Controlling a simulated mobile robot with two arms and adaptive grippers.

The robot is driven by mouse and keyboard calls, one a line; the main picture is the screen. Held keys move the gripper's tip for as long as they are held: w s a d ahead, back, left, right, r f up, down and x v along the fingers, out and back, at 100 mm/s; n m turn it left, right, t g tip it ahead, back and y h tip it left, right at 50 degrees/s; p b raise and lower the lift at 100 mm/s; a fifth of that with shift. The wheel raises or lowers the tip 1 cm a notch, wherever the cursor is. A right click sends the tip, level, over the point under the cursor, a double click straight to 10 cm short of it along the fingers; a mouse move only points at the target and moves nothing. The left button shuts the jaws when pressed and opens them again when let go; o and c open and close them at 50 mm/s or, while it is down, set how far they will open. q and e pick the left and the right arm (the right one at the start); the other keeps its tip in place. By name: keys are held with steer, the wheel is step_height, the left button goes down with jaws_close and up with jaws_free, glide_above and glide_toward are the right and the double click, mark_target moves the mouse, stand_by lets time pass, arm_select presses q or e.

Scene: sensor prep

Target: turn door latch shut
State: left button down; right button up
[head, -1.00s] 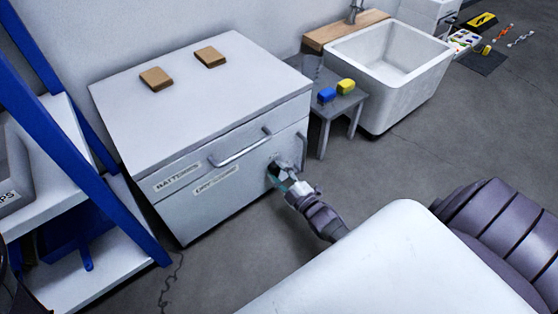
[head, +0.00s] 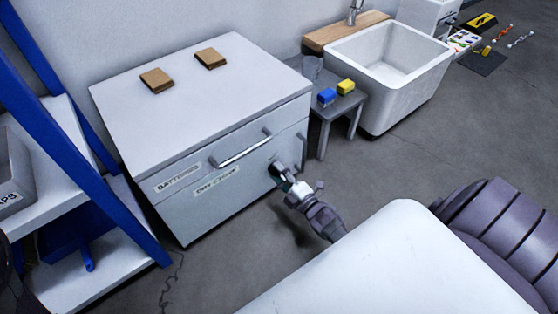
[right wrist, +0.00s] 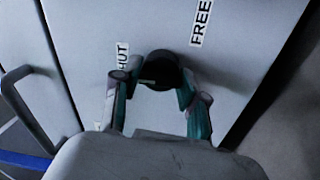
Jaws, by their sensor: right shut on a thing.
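The door latch (right wrist: 162,68) is a dark round knob on the light grey front of the cabinet (head: 180,103). In the right wrist view it sits between the two teal-edged fingers of my right gripper (right wrist: 158,92), which is shut on it. A FREE label (right wrist: 201,22) is above right of the latch and a partly hidden SHUT label (right wrist: 122,57) is to its left. In the head view my right gripper (head: 284,177) is at the right of the cabinet front, below the drawer handle, and hides most of the latch. My left gripper is not in view.
The cabinet's drawer handle (head: 240,149) is just above. A small grey table (head: 345,103) with blue and yellow blocks stands right of the cabinet, before a white sink (head: 385,85). A blue-framed shelf (head: 85,145) is close on the left. The floor in front is clear.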

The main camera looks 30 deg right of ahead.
steer(key=shift+a+f, duration=0.1)
steer(key=o, duration=1.1)
steer(key=s, duration=0.8)
steer(key=s+d, duration=0.1)
steer(key=s, duration=0.3)
steer(key=shift+f, duration=0.3)
